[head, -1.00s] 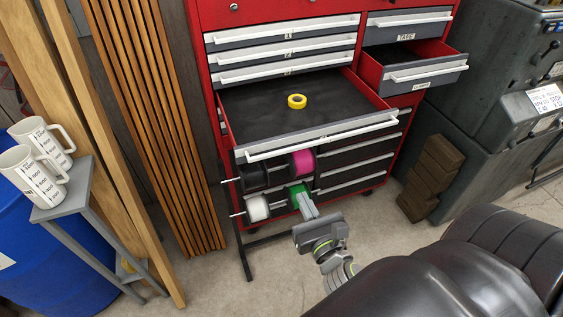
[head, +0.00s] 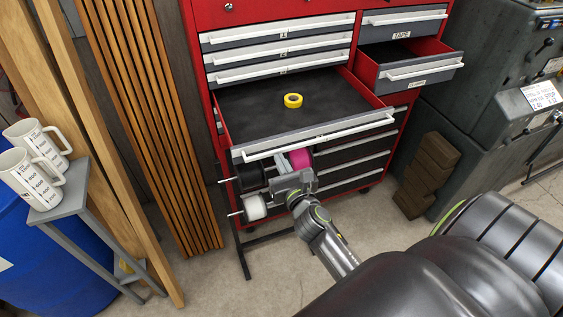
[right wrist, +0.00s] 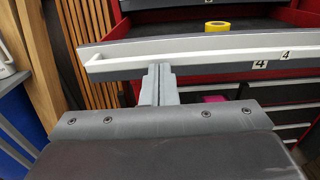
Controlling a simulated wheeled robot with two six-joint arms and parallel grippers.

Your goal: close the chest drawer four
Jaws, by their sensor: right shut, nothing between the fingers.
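Chest drawer four (head: 238,101) stands pulled out of the red tool chest, below three shut drawers. Its white front handle (head: 345,131) faces me, and a yellow tape roll (head: 293,100) lies inside on the dark liner. In the right wrist view the drawer front (right wrist: 200,55) spans the picture, with labels "4" at its right. My right gripper (head: 281,160) is shut and empty, just in front of and below the drawer's front. In the right wrist view its fingers (right wrist: 159,70) reach up to the handle bar's lower edge; I cannot tell if they touch. My left gripper is not in view.
A spool rack with black, white and magenta spools (head: 299,159) stands under the drawer, close to my right gripper. A smaller drawer (head: 420,70) at the upper right is also open. Brown blocks (head: 427,175) and a grey machine stand right. Mugs (head: 32,175) sit on a stand left.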

